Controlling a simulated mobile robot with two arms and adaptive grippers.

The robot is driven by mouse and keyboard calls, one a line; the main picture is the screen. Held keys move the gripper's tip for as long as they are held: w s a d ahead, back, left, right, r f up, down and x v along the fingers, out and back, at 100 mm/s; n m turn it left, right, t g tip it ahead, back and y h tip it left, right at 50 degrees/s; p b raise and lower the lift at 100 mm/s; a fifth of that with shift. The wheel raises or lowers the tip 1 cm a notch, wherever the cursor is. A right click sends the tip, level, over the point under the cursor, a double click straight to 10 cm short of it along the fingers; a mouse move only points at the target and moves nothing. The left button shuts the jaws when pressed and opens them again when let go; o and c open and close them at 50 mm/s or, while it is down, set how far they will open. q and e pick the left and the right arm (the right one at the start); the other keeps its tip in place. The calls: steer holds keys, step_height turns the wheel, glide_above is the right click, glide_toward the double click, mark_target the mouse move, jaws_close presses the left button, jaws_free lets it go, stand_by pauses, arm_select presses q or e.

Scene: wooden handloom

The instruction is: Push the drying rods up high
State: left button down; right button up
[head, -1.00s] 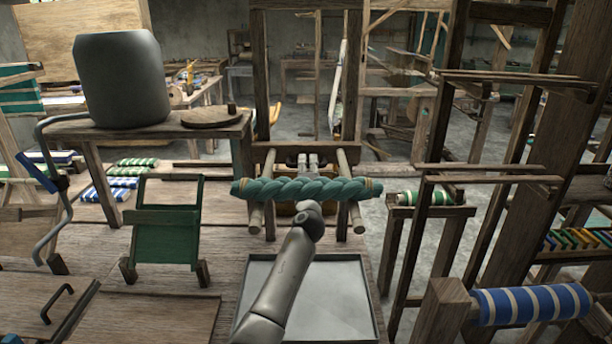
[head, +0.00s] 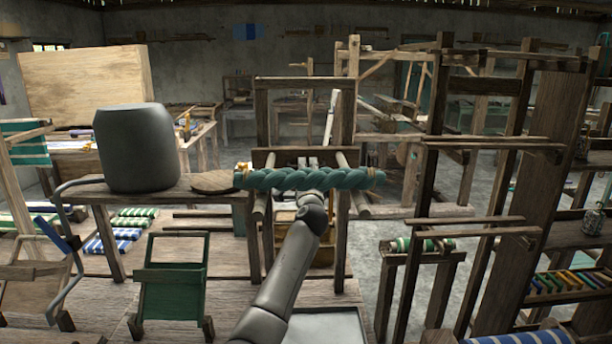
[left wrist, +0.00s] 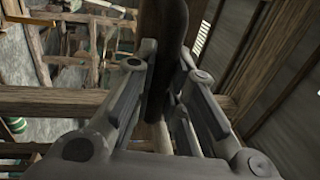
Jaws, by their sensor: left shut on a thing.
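Two light wooden drying rods, the left one (head: 258,208) and the right one (head: 361,205), stick out toward me from a dark crosspiece (head: 266,157). The crosspiece sits partway up an upright wooden frame (head: 262,115). A twisted teal yarn hank (head: 270,178) lies level across both rods. My left gripper (head: 307,163) is between the rods, partly hidden behind the hank. In the left wrist view its fingers (left wrist: 163,65) are shut on a dark bar-like thing (left wrist: 164,25); I cannot tell exactly what it is. My right gripper is in neither view.
A grey drum (head: 135,148) stands on a bench at left. A green-backed small chair (head: 170,285) is in front of it. Tall wooden racks (head: 435,190) stand at right, close to the rods. A pale tray (head: 330,325) lies below my arm. The frame's top bar (head: 303,83) is above the crosspiece.

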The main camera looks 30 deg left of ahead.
arm_select(q)
steer(key=shift+r, duration=0.2)
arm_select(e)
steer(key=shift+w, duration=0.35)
arm_select(q)
steer(key=c, duration=1.5)
jaws_free()
steer(key=shift+o, duration=0.2)
steer(key=shift+f, duration=0.1)
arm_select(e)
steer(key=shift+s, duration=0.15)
arm_select(q)
steer(key=shift+d+f, duration=0.1)
steer(key=shift+s+d, duration=0.15)
steer(key=shift+s, duration=0.1)
steer(key=v, duration=1.1)
steer(key=shift+s, duration=0.2)
